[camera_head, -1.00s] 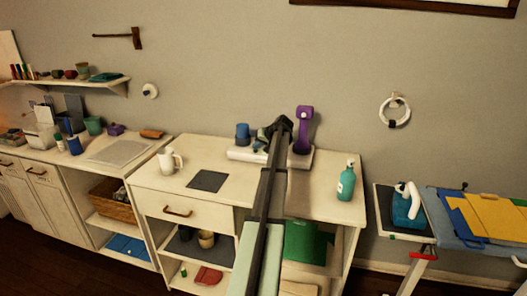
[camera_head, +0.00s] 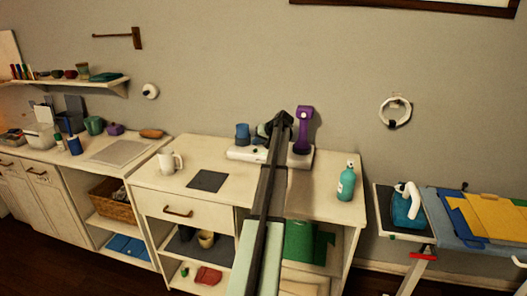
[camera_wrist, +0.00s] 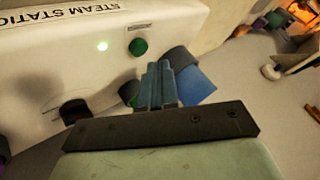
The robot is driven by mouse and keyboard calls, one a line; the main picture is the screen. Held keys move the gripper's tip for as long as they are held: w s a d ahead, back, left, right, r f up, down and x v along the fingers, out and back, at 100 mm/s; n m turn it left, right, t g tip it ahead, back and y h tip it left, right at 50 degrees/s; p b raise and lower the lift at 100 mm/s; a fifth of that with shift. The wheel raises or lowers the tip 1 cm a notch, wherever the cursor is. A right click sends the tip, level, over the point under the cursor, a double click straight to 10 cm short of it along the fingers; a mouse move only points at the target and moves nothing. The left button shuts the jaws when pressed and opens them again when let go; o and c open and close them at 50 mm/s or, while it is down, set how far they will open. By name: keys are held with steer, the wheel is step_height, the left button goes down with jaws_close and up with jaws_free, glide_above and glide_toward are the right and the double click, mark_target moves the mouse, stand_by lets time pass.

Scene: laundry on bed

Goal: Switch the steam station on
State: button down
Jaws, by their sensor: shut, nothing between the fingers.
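The steam station (camera_head: 241,154) is a long white unit at the back of the middle cabinet top, with a blue container and a purple upright part on it. In the head view my arm hides part of the station.
A teal bottle (camera_head: 346,184) stands at the right of the cabinet top. A white mug (camera_head: 171,161) and a dark mat (camera_head: 207,181) lie to the left. A blue shape (camera_wrist: 195,85) is close behind my fingers. An ironing board with a teal iron (camera_head: 404,207) stands at right.

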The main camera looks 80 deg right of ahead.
mark_target(257, 150)
steer(key=shift+r, duration=2.4)
steer(key=shift+a, duration=0.1)
